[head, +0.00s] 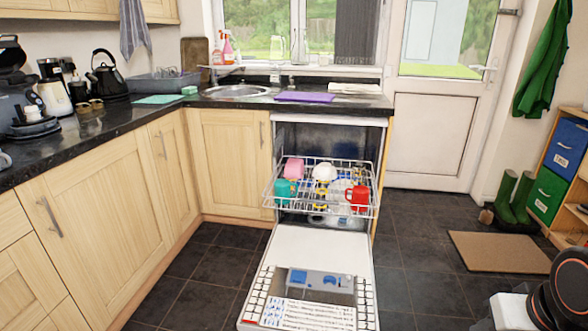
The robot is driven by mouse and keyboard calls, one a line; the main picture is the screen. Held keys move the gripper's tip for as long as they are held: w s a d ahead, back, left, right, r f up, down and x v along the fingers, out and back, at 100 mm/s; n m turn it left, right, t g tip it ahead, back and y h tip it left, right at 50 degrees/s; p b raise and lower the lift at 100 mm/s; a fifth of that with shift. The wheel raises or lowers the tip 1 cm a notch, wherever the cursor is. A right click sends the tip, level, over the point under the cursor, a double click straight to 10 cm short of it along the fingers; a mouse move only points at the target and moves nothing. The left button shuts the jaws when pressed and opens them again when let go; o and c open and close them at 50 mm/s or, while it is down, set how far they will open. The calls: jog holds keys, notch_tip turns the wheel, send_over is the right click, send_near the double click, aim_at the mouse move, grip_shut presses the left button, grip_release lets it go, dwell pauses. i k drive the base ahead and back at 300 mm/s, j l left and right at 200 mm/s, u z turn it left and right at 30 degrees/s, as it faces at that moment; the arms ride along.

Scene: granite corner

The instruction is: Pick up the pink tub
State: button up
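The pink tub (293,168) is in the pulled-out upper rack (271,200) of the open dishwasher, towards the rack's back left. A teal cup (284,190) is in front of it and a white rounded item (324,173) is to its right. Its lower part is partly hidden by the cup and rack wires. Part of my arm shows at the bottom right corner, far from the tub. My gripper is not in view.
The dishwasher door (318,246) is folded down over the floor in front of the rack. A red mug (357,197) stands at the rack's right. Cabinets (108,190) line the left. Dark floor (420,285) is clear right of the door, up to a brown mat (505,258).

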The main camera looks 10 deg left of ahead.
aim_at(294, 168)
jog(key=i+j+u, duration=0.15)
jog(key=j, duration=0.4)
jog(key=i+j+u, duration=0.1)
jog(key=i+j, duration=0.3)
jog(key=j, duration=0.15)
jog(key=i+j+u, duration=0.15)
jog(key=j, duration=0.35)
jog(key=i+j+u, duration=0.15)
jog(key=i+j, duration=0.3)
